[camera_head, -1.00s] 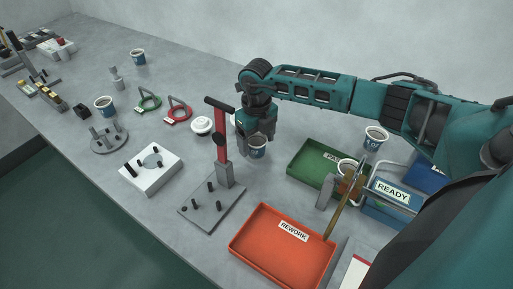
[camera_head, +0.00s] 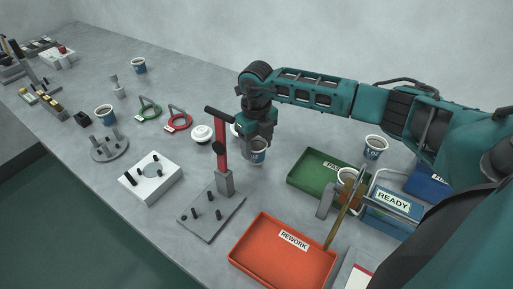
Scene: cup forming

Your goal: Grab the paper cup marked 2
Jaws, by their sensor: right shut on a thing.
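My right gripper (camera_head: 258,143) points down behind the red-handled press and is shut on a blue-and-white paper cup (camera_head: 257,157). The marking on this cup is too small to read for sure. Other similar cups stand at the far left (camera_head: 139,65), at the left by the round pegged stand (camera_head: 104,114), and at the right behind the blue box (camera_head: 375,147). My left gripper is not in view.
The red-handled press (camera_head: 221,150) stands just left of my right gripper. The green tray (camera_head: 299,182), the orange REWORK tray (camera_head: 247,266) and the blue READY box (camera_head: 385,218) lie to the right. White lids (camera_head: 202,134) sit behind the press. The back middle of the table is clear.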

